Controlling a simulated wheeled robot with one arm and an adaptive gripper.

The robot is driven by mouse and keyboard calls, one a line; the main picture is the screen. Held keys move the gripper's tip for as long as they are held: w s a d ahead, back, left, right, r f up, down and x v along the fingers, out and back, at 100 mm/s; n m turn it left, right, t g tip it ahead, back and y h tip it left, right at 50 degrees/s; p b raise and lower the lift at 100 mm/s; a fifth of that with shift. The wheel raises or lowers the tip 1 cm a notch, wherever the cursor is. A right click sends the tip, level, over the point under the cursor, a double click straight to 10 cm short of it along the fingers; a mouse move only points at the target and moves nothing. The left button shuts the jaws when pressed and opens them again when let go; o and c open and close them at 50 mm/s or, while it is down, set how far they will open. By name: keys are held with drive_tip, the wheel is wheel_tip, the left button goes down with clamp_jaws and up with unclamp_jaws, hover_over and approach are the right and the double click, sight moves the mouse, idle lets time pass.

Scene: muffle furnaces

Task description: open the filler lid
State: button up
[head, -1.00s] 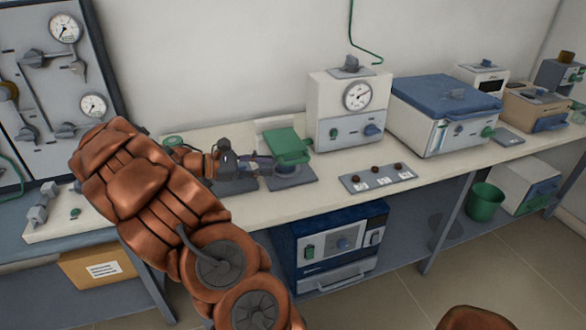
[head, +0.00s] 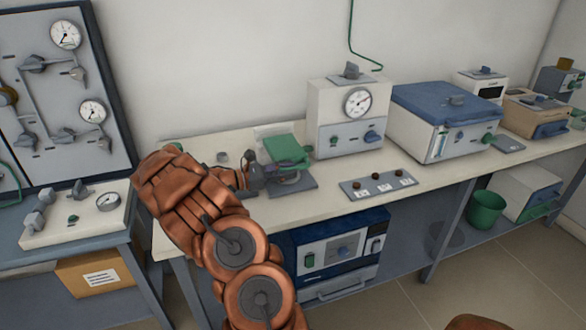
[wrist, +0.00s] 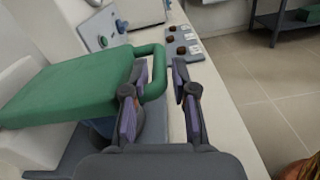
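The filler lid is a flat green plate with a looped handle. In the head view the lid (head: 284,147) sits on a small device on the bench. In the wrist view the lid (wrist: 75,88) fills the left side, with its handle loop reaching right. My gripper (wrist: 157,85) is open, with one finger on each side of the handle's outer bar. I cannot tell whether either finger touches it. A blue round part (wrist: 106,126) shows below the lid.
A white box with a dial (head: 340,113) stands just right of the lid. A panel with several knobs (head: 378,186) lies on the bench in front of it. A blue-lidded box (head: 440,115) stands further right. Bare bench front (head: 325,202) lies near the gripper.

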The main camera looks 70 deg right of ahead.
drive_tip(key=shift+x, duration=1.05)
clamp_jaws()
